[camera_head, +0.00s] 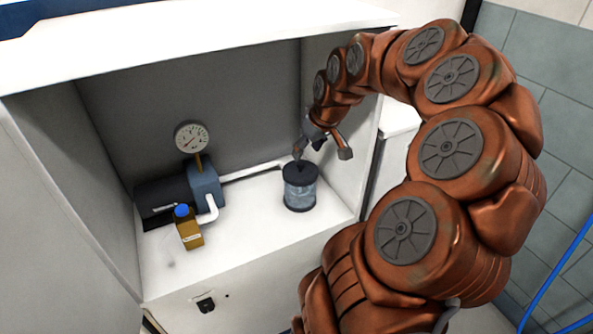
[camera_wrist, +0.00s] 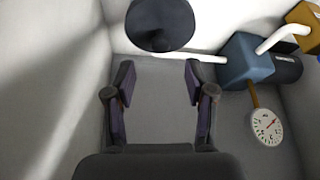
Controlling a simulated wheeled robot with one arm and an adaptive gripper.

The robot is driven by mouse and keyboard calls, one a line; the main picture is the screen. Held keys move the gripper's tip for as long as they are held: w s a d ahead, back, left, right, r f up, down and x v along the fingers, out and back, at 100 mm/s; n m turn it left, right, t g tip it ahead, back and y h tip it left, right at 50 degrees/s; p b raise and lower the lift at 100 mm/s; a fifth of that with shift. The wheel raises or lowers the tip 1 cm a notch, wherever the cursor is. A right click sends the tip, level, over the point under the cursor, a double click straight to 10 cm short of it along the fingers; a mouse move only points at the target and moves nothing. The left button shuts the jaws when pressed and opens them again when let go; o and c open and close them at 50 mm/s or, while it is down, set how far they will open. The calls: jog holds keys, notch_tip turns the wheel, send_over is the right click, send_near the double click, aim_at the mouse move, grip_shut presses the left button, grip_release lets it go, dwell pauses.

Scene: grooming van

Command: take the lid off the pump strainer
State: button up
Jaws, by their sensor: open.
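The pump strainer (camera_head: 299,194) is a clear, greyish cylinder standing upright on the white cabinet floor. Its round black lid (camera_head: 301,174) sits on top, and a small dark shape rises from the lid's middle. My gripper (camera_head: 307,148) is just above the lid. In the wrist view, my gripper (camera_wrist: 159,72) is open, with nothing between its two fingers. The lid (camera_wrist: 160,18) shows there as a dark disc at the top, beyond the fingertips. I cannot tell how close the fingertips are to the lid.
A blue and black pump (camera_head: 204,184) with a pressure gauge (camera_head: 192,138) stands to the left. A yellow bottle (camera_head: 189,235) with a blue cap stands before it. A white pipe (camera_head: 250,173) runs toward the strainer. Cabinet walls and a top shelf (camera_head: 190,32) enclose the space.

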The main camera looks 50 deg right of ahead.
aim_at(300, 162)
jog(key=shift+x, duration=1.25)
jog(key=shift+p+x, duration=0.7)
jog(key=shift+x, duration=1.7)
jog(key=shift+s, duration=0.1)
jog(key=shift+c, duration=0.3)
jog(key=shift+a, duration=0.1)
grip_shut()
